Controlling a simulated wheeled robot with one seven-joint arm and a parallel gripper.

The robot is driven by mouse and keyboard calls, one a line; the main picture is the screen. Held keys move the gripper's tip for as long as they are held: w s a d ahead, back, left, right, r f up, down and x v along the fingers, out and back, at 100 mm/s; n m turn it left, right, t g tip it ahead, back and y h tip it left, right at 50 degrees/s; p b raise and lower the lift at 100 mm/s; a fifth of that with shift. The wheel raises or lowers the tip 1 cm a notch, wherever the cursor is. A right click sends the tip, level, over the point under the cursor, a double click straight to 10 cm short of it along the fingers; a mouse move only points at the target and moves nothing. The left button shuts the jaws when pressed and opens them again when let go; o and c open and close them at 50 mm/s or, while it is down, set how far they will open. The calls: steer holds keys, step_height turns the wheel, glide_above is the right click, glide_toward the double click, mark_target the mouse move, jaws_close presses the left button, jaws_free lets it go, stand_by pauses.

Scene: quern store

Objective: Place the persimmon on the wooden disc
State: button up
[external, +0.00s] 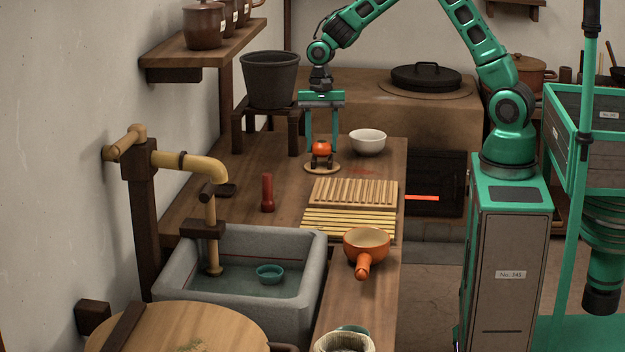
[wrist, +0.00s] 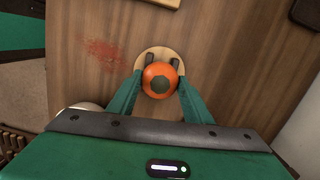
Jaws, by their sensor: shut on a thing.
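The persimmon (external: 322,147) is orange with a dark calyx on top. My gripper (external: 321,158) points straight down and is shut on it, one green finger on each side. The pale round wooden disc (external: 322,169) lies on the counter directly under the persimmon.
A white bowl (external: 367,142) stands close to the right of my gripper. A dark bucket (external: 270,80) on a stand is to the left. A slatted wooden rack (external: 352,192), a red cylinder (external: 267,193) and an orange pan (external: 366,246) are nearer the camera.

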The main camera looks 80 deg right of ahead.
steer(key=shift+f, duration=0.1)
steer(key=o, duration=1.1)
step_height(320, 180, up, 13)
steer(key=d, duration=0.1)
steer(key=s+d+n, duration=0.2)
steer(key=s+n, duration=0.1)
steer(key=s, duration=0.9)
steer(key=s+d+r+n, duration=0.1)
steer(key=s+d+n, duration=0.1)
steer(key=s, duration=1.1)
steer(key=s+d+r+n+h, duration=0.1)
steer(key=s+d+n, duration=0.2)
steer(key=s, duration=0.9)
steer(key=shift+s+r+n, duration=0.15)
steer(key=shift+n, duration=0.95)
